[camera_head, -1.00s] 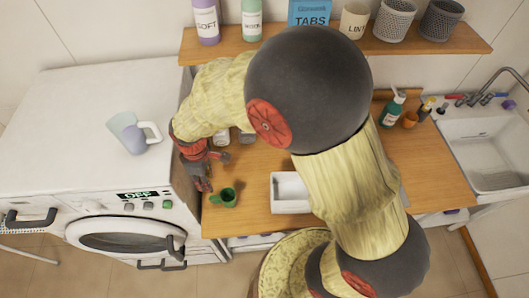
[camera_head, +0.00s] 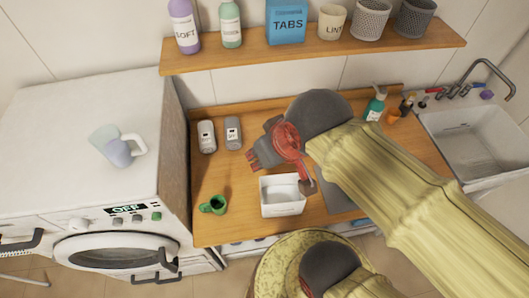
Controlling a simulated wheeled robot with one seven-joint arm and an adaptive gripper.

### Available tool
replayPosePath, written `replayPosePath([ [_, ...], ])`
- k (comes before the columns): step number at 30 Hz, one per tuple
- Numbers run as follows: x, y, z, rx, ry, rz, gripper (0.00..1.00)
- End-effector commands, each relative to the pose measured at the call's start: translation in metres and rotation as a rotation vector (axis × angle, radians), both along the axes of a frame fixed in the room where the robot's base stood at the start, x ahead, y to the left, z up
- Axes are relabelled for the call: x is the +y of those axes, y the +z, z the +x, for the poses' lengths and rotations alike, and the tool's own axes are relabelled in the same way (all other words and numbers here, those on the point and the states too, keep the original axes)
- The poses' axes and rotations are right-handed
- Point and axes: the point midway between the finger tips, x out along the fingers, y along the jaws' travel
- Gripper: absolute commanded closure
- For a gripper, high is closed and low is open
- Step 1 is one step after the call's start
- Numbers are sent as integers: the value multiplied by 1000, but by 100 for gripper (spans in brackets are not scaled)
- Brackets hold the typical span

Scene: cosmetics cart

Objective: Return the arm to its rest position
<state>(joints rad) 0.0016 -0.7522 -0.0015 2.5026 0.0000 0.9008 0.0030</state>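My arm reaches in from the lower right of the head view, over the right side of the wooden counter (camera_head: 222,234). My gripper (camera_head: 268,156) is above the counter, behind and just above the white box (camera_head: 284,211). It is seen from above and partly turned away, so its finger gap is not clear. I see nothing held in it.
A pale cup (camera_head: 118,147) sits on the washing machine (camera_head: 60,115). Bottles and baskets line the shelf (camera_head: 315,47). The sink (camera_head: 480,141) is at right.

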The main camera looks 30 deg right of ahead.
Motion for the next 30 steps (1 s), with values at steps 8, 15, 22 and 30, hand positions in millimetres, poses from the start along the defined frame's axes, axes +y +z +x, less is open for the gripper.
replayPosePath([
  [8, 0, -3, 1, 0, 3, -1, 70],
  [15, 0, -39, 1, 1, 4, -1, 70],
  [22, 0, -98, 1, 1, 4, -1, 70],
  [30, 0, -133, 1, 1, 4, -1, 70],
])
